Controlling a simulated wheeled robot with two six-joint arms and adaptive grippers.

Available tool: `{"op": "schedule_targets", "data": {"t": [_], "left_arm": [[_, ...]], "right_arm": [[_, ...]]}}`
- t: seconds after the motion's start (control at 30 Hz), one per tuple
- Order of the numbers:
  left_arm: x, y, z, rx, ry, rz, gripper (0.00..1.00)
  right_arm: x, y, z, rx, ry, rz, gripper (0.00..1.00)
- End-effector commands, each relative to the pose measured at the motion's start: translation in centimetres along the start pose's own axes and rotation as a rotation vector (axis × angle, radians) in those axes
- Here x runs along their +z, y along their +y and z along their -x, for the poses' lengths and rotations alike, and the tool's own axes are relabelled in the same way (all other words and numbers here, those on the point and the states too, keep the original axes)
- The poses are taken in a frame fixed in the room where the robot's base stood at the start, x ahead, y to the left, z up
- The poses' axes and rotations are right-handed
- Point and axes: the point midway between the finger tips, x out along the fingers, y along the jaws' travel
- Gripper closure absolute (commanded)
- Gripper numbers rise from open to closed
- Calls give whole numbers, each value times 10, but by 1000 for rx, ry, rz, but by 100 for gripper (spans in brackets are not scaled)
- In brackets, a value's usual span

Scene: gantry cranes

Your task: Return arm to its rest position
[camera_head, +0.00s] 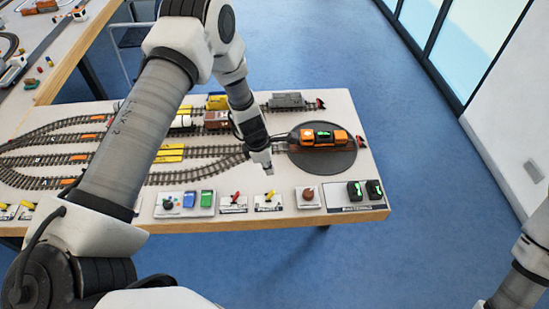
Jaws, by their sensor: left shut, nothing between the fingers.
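My left arm reaches in from the left across the table. My left gripper (265,165) is shut and empty, pointing down over the front part of the table, left of the round dark turntable (322,166). An orange and black locomotive (320,138) sits on the turntable, to the right of the gripper. The gripper is above the control row, near a yellow-handled lever (270,197). Part of my right arm shows at the lower right edge; its gripper is out of view.
Tracks with wagons (287,100) lie behind. Another layout table (60,60) stands back left. Blue floor is clear at right.

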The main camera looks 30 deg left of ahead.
Motion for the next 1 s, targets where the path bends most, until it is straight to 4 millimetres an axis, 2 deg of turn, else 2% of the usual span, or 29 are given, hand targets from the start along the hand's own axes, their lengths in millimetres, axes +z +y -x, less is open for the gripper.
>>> {"op": "schedule_targets", "data": {"t": [0.23, 0.27, 0.33, 0.37, 0.43, 0.53, 0.57, 0.6, 0.67, 0.7, 0.77, 0.8, 0.83, 0.9, 1.0], "left_arm": [[-2, -1, -5, -3, 2, 0, 100], [-4, -3, -12, -6, 4, 1, 100], [-12, -11, -40, -23, 17, -5, 100], [-16, -19, -55, -40, 28, -9, 100], [-34, -54, -86, -107, 68, -32, 100], [-80, -120, -132, -205, 166, -172, 100], [-95, -140, -143, -230, 196, -257, 100], [-118, -168, -156, -267, 231, -402, 100], [-151, -210, -170, -326, 261, -698, 100], [-171, -239, -173, -365, 253, -965, 100], [-181, -265, -160, -379, 204, -1339, 100], [-178, -272, -147, -359, 167, -1544, 100], [-174, -274, -140, -337, 144, -1673, 100], [-165, -272, -137, -275, 115, -1896, 100], [-157, -260, -140, -219, 125, -2047, 100]], "right_arm": [[0, 0, -4, 0, 0, 0, 100], [0, 0, -9, 0, 1, 0, 100], [0, 0, -28, 0, 1, 0, 100], [0, 0, -38, 0, 1, 0, 100], [0, 0, -58, 0, 0, 0, 100], [0, 1, -91, 0, 0, 0, 100], [0, 1, -100, 0, 0, 0, 100], [0, 1, -113, 0, 0, 0, 100], [0, 1, -133, 0, 0, 0, 100], [0, 1, -145, 0, 0, 0, 100], [0, 1, -146, 0, -1, 0, 100], [0, 1, -139, 0, -1, 0, 100], [0, 1, -136, 0, 0, 0, 100], [-1, 1, -134, 0, 2, 0, 100], [0, 1, -134, 0, 1, 0, 100]]}}
